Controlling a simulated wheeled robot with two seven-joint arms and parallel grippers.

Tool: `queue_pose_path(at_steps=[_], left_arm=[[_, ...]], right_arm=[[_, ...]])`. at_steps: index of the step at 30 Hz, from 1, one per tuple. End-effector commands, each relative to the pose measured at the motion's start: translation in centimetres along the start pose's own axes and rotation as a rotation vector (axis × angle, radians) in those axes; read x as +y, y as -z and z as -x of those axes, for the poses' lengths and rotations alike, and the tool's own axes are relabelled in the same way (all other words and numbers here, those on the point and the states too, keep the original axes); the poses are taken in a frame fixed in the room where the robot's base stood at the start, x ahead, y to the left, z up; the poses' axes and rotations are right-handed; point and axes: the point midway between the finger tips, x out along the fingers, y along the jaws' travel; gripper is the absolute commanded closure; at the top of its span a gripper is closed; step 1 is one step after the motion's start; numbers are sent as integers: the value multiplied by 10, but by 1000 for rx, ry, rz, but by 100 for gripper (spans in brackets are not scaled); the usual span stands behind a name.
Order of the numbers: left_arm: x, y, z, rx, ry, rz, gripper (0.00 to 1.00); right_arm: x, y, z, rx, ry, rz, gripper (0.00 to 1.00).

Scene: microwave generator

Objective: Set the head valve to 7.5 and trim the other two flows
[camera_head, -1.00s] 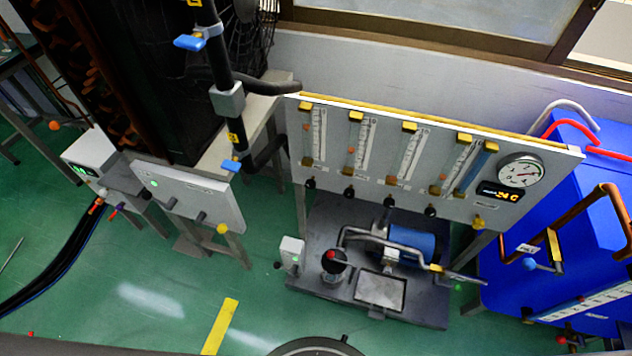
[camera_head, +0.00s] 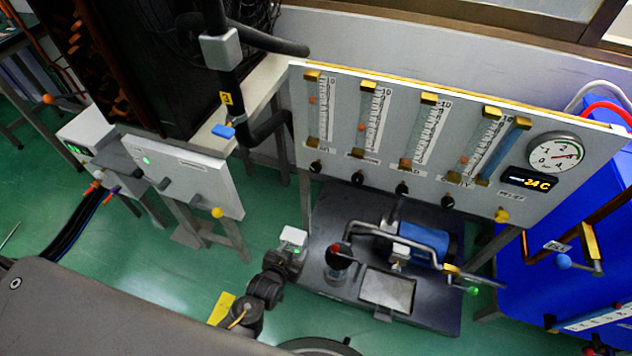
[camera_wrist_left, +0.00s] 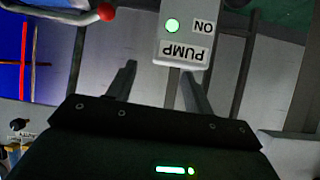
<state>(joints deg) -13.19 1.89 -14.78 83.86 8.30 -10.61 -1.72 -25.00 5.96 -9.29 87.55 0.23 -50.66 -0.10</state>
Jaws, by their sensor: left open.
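A white panel (camera_head: 395,99) carries several upright flow tubes, the leftmost (camera_head: 320,107) and rightmost (camera_head: 480,146) among them. Black knobs sit below the tubes, such as the left one (camera_head: 316,167) and the right one (camera_head: 447,202). The labels and readings are too small to tell which is the head flow. My left gripper (camera_head: 284,261) is low, in front of and below the panel, close to the pump switch box (camera_head: 293,237). In the left wrist view my left gripper (camera_wrist_left: 156,82) is open, with the box marked "PUMP ON" (camera_wrist_left: 186,48) just beyond its fingers. My right gripper is not seen.
A round gauge (camera_head: 557,152) and a 24 C display (camera_head: 528,180) are at the panel's right. A pump with a blue body (camera_head: 424,240) stands on a dark base below. A blue cabinet (camera_head: 520,275) is at right, a grey control box (camera_head: 190,180) at left.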

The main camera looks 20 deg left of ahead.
Motion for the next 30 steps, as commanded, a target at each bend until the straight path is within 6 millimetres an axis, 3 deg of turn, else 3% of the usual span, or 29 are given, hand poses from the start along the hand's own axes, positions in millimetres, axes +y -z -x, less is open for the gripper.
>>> queue_pose_path(at_steps=[1, 3, 6, 9, 13, 19, 30], left_arm=[[3, 34, -8, 104, 7, 18, 48], [3, 86, -4, 231, 18, 42, 48], [0, 142, 10, 372, 31, 73, 48], [-3, 178, 25, 464, 41, 96, 48], [-5, 200, 36, 518, 46, 110, 48], [-5, 206, 34, 527, 47, 112, 48], [-10, 235, -19, 526, 47, 111, 48]], right_arm=[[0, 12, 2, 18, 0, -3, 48], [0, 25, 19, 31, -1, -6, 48], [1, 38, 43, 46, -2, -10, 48], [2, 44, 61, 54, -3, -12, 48], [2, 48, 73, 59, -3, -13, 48], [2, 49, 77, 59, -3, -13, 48], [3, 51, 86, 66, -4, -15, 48]])
